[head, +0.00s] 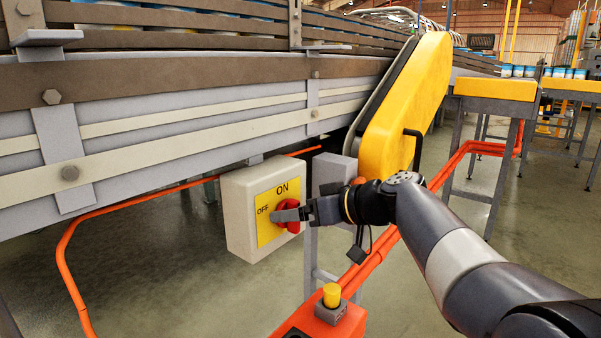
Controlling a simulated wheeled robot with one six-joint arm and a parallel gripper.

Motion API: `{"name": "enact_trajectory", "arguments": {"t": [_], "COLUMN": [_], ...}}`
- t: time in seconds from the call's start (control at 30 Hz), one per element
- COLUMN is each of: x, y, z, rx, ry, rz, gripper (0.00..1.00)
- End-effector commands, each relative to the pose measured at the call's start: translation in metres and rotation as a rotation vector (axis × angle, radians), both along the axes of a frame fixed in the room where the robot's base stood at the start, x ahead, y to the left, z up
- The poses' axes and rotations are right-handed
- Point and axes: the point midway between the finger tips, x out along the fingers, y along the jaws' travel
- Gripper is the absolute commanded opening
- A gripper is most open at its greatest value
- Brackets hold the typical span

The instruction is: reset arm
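My gripper (291,214) is at the end of my arm, which reaches in from the lower right. Its fingertips are at the red rotary knob (293,226) on the yellow ON/OFF plate (265,229) of a pale switch box (237,219). The fingers overlap the knob in the picture and hide part of it. I cannot tell whether they grip it, only touch it or stand just in front of it. The knob's exact setting is partly hidden.
A conveyor (180,110) runs above the box, with a yellow guard (405,105) to the right. An orange pedestal with a yellow button (332,295) stands below my arm. Orange conduit (72,275) runs low at left. Open floor lies beyond my arm at right.

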Motion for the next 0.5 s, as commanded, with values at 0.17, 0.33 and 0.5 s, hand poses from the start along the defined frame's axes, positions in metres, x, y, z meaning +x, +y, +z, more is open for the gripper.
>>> {"name": "enact_trajectory", "arguments": {"t": [0.17, 0.33, 0.5], "x": [-0.003, -0.011, -0.018], "y": [0.003, -0.01, -0.018], "z": [0.0, 0.008, 0.011], "rx": [-0.124, -0.159, -0.157], "ry": [-0.159, -0.203, -0.201], "rz": [0.001, -0.003, -0.001], "gripper": [0.87, 0.87, 0.87]}}
